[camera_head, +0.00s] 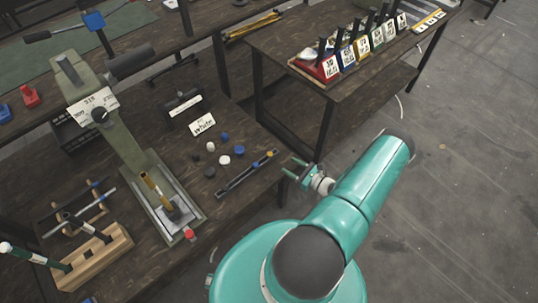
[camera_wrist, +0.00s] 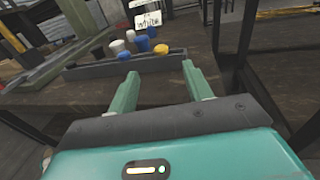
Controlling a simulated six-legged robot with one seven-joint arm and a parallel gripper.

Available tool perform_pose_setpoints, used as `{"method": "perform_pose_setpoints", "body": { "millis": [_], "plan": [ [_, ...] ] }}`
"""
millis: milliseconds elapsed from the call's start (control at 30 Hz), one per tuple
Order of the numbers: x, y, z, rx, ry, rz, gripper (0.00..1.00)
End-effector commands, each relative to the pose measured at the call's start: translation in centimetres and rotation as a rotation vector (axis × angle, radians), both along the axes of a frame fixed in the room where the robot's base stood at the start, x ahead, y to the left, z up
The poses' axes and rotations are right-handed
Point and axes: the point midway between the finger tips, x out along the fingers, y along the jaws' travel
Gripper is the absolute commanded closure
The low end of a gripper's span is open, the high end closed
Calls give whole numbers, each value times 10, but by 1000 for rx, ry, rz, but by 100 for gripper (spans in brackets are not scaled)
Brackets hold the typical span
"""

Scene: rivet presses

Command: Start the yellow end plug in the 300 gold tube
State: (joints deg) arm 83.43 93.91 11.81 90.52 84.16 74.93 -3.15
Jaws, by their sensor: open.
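The small yellow end plug (camera_head: 256,165) is at the dark slotted bar (camera_head: 236,181) on the bench. In the wrist view the yellow plug (camera_wrist: 161,49) is just beyond and between my fingertips, apart from them. A gold tube (camera_head: 155,190) stands tilted in the grey-green press fixture, left of the plugs; I cannot read a length on it. My gripper (camera_head: 290,167) is open and empty at the bench's right edge, right of the plug. In the wrist view both green fingers of my gripper (camera_wrist: 159,70) are spread.
Several white, blue and dark plugs (camera_head: 224,160) lie behind the bar near a label card (camera_head: 202,124). The press (camera_head: 120,130) rises at left, with a wooden tool rack (camera_head: 95,258) in front. A second table (camera_head: 290,45) with labelled bins stands at back right. The floor at right is clear.

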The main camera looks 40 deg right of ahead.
Motion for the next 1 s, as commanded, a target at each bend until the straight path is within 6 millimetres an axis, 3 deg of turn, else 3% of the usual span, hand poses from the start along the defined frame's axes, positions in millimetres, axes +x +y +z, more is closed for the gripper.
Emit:
{"method": "perform_pose_setpoints", "body": {
  "millis": [100,433,700,933,1000],
  "plan": [
    [23,5,-1,-1,-1,3,50],
    [51,11,-2,-1,0,5,50],
    [88,18,-3,-3,-1,7,50],
    [92,19,-3,-2,0,5,50],
    [91,19,-3,-2,0,5,60]
  ]
}}
